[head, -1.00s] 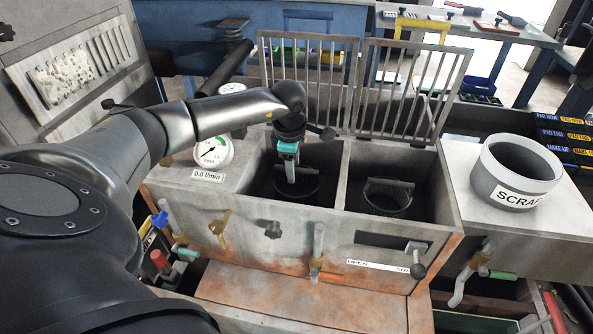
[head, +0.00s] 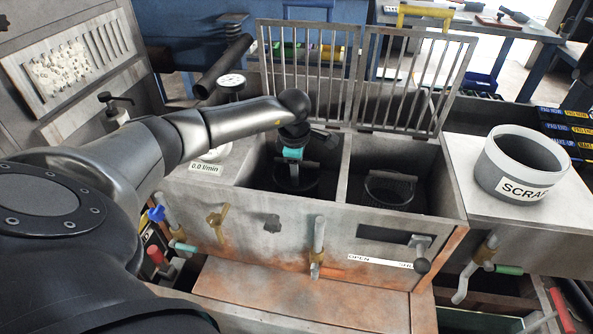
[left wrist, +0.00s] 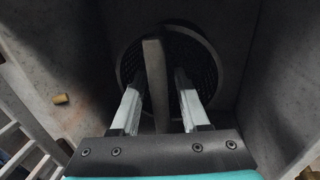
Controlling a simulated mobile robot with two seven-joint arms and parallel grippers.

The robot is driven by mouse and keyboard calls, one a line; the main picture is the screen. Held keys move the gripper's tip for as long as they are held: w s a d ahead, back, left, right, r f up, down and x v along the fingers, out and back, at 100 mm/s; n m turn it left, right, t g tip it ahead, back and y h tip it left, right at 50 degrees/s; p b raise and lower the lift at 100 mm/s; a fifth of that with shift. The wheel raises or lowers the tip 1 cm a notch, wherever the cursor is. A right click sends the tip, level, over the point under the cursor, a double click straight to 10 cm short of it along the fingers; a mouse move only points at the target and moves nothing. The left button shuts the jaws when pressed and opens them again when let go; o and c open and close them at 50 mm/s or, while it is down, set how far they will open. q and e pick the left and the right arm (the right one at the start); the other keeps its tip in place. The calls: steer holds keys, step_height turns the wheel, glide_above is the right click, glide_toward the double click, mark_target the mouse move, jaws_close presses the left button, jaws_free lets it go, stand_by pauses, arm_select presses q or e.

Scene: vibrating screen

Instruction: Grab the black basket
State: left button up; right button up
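A black mesh basket (head: 312,187) with a bar handle stands in the left compartment of the grey box. A second black basket (head: 390,190) stands in the right compartment. My left gripper (head: 292,170) reaches down into the left compartment over the first basket. In the left wrist view its two pale fingers (left wrist: 158,85) are apart, one on each side of the basket's upright-looking handle (left wrist: 155,65). Gaps show between the handle and both fingers. The round mesh basket (left wrist: 196,55) shows beneath them. My right gripper is not in view.
A barred two-part lid (head: 360,75) stands open behind the compartments. A wall (head: 341,178) divides them. A round SCRAP container (head: 520,165) stands on the right. Taps and a lever (head: 421,262) stick out of the box front.

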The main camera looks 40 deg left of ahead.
arm_select(q)
jaws_close()
stand_by(1.1)
